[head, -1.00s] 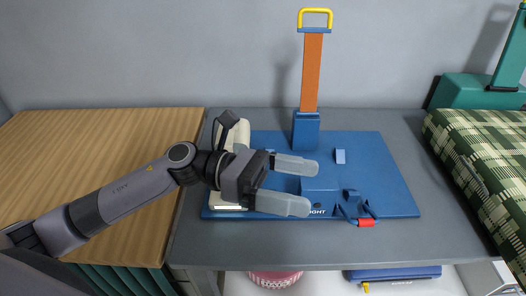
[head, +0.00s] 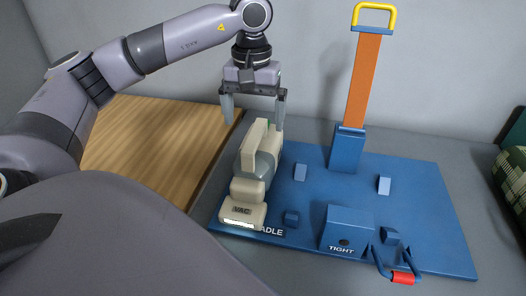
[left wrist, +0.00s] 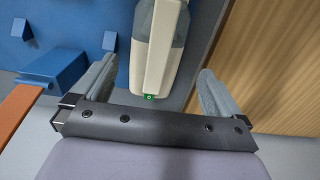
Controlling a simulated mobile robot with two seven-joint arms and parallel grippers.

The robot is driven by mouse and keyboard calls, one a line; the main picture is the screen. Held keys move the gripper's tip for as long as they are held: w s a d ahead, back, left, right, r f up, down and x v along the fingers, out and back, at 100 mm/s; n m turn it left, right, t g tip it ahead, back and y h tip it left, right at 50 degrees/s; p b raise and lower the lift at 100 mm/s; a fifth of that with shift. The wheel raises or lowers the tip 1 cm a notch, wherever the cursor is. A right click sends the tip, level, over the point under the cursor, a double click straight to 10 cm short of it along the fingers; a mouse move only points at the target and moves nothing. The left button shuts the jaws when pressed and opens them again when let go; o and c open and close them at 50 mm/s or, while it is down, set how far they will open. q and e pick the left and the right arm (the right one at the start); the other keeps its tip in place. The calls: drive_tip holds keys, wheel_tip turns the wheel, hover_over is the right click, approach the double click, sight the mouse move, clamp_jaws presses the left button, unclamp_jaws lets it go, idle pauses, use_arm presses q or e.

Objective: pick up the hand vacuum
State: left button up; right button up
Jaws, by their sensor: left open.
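The hand vacuum (head: 252,172) is cream and grey, with "VAC" on its front end. It lies at the left edge of a blue board (head: 425,215), beside the word ending "ADLE". My left gripper (head: 254,116) points down above the vacuum's rear end, open and empty. In the left wrist view the vacuum (left wrist: 158,45) runs between the two open fingers (left wrist: 155,90), its green-marked end nearest the gripper. I cannot tell whether the fingers touch it. My right gripper is not in view.
An orange strap with a yellow handle (head: 374,14) rises from a blue block at the back of the board. A blue block marked "TIGHT" (head: 345,226) and a red-gripped bar (head: 403,278) are at the front. A wooden surface (head: 150,150) lies left.

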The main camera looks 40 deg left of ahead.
use_arm(q)
drive_tip(key=shift+f, duration=0.75)
drive_tip(key=f, duration=0.5)
drive_tip(key=shift+w+d+f, duration=0.1)
drive_tip(key=shift+w+f, duration=0.1)
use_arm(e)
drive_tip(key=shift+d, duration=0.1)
use_arm(q)
drive_tip(key=shift+r, duration=0.1)
clamp_jaws()
wheel_tip(320, 180, up, 14)
drive_tip(key=p, duration=0.2)
wheel_tip(320, 180, up, 4)
drive_tip(key=p, duration=0.2)
hover_over(256, 131)
drive_tip(key=shift+r+p, duration=0.3)
drive_tip(key=shift+r, duration=0.7)
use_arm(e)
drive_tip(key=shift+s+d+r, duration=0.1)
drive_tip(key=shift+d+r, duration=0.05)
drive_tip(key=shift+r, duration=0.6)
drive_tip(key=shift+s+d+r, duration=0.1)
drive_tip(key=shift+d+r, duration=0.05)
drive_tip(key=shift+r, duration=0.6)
